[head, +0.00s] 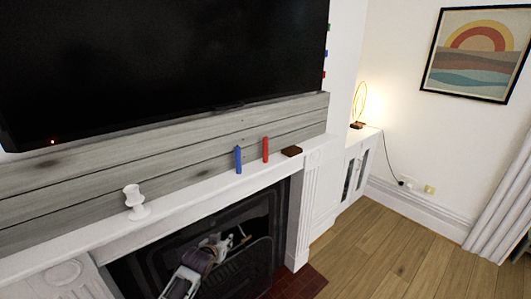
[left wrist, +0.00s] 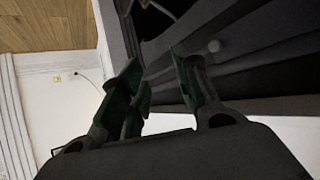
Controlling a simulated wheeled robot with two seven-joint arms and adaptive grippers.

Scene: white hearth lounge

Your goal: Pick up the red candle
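The red candle (head: 265,149) stands upright on the white mantel shelf (head: 190,197), right of the blue candle (head: 238,160). My left gripper (head: 238,238) is below the mantel, in front of the dark fireplace, apart from the candle. The left wrist view shows its two green-padded fingers (left wrist: 160,78) spread with nothing between them. No candle shows in the left wrist view. My right gripper is in neither view.
A small dark brown block (head: 291,151) lies right of the red candle. A white candle holder (head: 135,202) stands further left on the mantel. A large TV (head: 160,60) hangs above. A lit lamp (head: 359,105) stands on the white cabinet (head: 357,160) at right.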

